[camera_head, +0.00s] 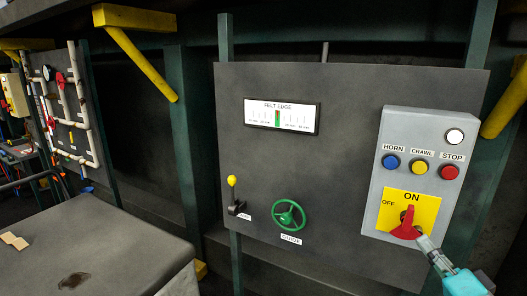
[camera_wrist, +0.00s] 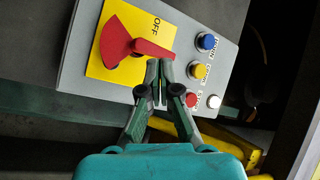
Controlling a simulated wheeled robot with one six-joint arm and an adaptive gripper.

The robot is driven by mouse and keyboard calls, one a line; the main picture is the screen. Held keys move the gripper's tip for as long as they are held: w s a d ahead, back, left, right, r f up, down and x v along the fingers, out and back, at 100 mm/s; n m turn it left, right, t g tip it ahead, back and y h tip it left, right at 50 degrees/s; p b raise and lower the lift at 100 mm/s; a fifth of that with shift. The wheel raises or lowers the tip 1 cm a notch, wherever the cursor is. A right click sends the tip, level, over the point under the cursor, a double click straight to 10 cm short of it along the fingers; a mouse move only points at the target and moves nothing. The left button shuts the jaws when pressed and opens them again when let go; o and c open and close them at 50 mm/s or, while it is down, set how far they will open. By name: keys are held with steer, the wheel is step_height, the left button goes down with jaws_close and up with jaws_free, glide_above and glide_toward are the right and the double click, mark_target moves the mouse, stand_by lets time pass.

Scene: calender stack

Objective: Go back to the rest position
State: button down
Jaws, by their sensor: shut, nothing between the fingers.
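My gripper (camera_head: 425,243) is at the lower right of the head view, just below and right of the red rotary switch (camera_head: 407,224) on its yellow plate (camera_head: 425,208). The switch handle points up toward the ON label; OFF is at its left. In the wrist view my gripper (camera_wrist: 160,70) has its dark fingers together and empty. The fingertips appear close beside the tip of the red handle (camera_wrist: 150,48); I cannot tell whether they touch. The ON label is not visible in the wrist view.
The grey control box (camera_head: 385,155) carries blue, yellow and red buttons and a white lamp (camera_head: 454,136). The dark panel holds a green handwheel (camera_head: 290,215), a yellow-knobbed lever (camera_head: 233,195) and a gauge (camera_head: 282,115). A dark table (camera_head: 100,245) stands at lower left.

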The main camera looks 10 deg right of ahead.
steer(key=s+a+f+g+h, duration=0.1)
steer(key=s+a+f, duration=0.3)
steer(key=f, duration=0.3)
steer(key=s+a+f+n+g+h, duration=0.1)
steer(key=s+a+f, duration=0.25)
steer(key=f, duration=0.45)
steer(key=s+a+f+g+h, duration=0.1)
steer(key=s+a+f, duration=0.2)
steer(key=s+f, duration=0.3)
steer(key=s+a+f+n, duration=0.2)
steer(key=s+a+n, duration=0.1)
steer(key=s, duration=0.5)
steer(key=s+a+f+n+g+y, duration=0.1)
steer(key=s+a+n, duration=0.2)
steer(key=s, duration=0.5)
steer(key=s+a+f+n+g+y, duration=0.1)
steer(key=s+a+f+n, duration=0.1)
steer(key=s, duration=0.7)
steer(key=a+n, duration=0.1)
steer(key=n, duration=0.1)
steer(key=shift+a+f+n, duration=0.15)
steer(key=shift+f+n, duration=0.15)
stand_by(0.3)
